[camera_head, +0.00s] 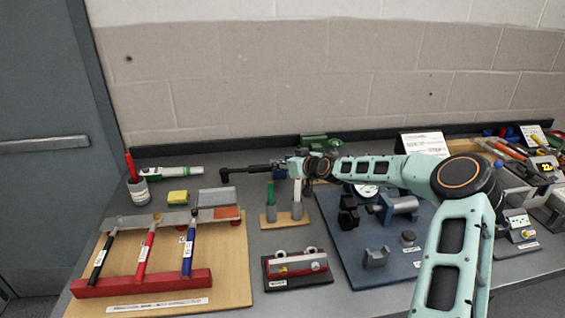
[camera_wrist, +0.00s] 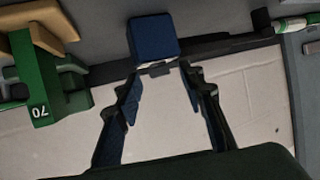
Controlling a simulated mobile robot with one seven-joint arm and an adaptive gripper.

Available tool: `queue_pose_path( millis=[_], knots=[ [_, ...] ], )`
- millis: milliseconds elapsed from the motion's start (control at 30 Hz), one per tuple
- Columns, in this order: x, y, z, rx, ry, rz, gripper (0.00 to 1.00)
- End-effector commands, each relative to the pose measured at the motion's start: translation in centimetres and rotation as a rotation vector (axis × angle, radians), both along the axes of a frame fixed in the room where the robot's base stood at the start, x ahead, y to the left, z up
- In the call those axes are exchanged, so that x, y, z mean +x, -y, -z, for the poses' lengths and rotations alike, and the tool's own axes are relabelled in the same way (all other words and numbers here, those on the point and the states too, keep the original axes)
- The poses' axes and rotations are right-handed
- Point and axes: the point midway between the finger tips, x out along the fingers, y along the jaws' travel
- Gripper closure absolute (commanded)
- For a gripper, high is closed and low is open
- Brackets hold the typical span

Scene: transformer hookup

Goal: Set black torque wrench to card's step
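The black torque wrench (camera_head: 103,250) lies leftmost on the wooden board (camera_head: 235,270), beside a red-handled (camera_head: 147,252) and a blue-handled wrench (camera_head: 188,254). Their handles rest at a red rack (camera_head: 150,284). Its scale is too small to read. A white printed card (camera_head: 424,143) stands at the back; its text is unreadable. My gripper (camera_wrist: 162,88) is over the back of the bench, away from the black wrench. Its fingers are apart with nothing seen between the pads. A blue block (camera_wrist: 153,36) shows beyond the fingertips.
A dark bar-like thing (camera_head: 248,170) lies left of my wrist; I cannot tell its exact kind. A green vise-like device (camera_wrist: 45,90) marked 70 is close by. A blue plate with fixtures (camera_head: 345,240) lies under my arm. A pen cup (camera_head: 139,192) stands back left.

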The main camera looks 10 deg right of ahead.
Motion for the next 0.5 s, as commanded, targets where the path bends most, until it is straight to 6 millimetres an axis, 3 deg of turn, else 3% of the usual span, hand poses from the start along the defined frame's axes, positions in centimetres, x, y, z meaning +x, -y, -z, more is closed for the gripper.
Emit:
queue_pose_path(
  millis=[267, 500],
  knots=[
    [-1.1, 0.6, -0.6, -0.001, 0.000, 0.001, 0.64],
    [-4.9, 2.3, -2.3, -0.003, 0.001, 0.002, 0.64]
  ],
)
